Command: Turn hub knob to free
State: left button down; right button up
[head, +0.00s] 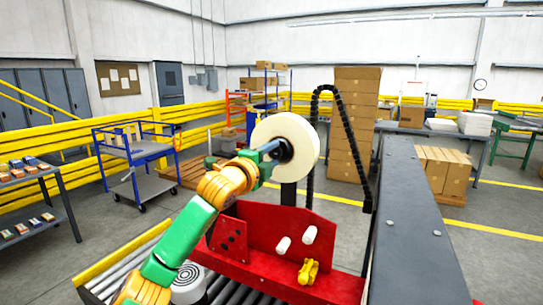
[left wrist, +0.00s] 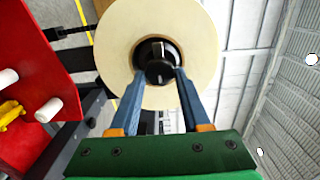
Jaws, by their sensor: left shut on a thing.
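The hub knob (left wrist: 158,72) is black with a pale pointer line, at the centre of a large cream reel (left wrist: 110,40). In the left wrist view my left gripper (left wrist: 157,78) has its two blue fingers on either side of the knob, shut on it. In the head view the reel (head: 300,130) stands upright on a dark post, and my left gripper (head: 275,150) reaches its dark hub from the left. The knob's far side is hidden. My right gripper is not in view.
Below the reel is a red machine frame (head: 270,240) with white pegs and a yellow knob (head: 308,272). A long grey beam (head: 410,220) runs along the right. A roller conveyor (head: 120,270) lies at lower left. A blue cart (head: 135,150) stands farther back.

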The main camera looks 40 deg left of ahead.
pick_arm(q)
jog(key=shift+c, duration=1.9)
grip_release()
jog(key=s+b, duration=0.1)
jog(key=s+f+b, duration=0.1)
jog(key=b, duration=0.1)
jog(key=shift+s+d, duration=0.15)
jog(key=shift+d, duration=0.25)
jog(key=b+v, duration=0.1)
jog(key=v, duration=0.1)
jog(key=r+b+v, duration=0.1)
jog(key=v, duration=0.1)
jog(key=shift+s+d, duration=0.15)
jog(key=shift+s, duration=0.15)
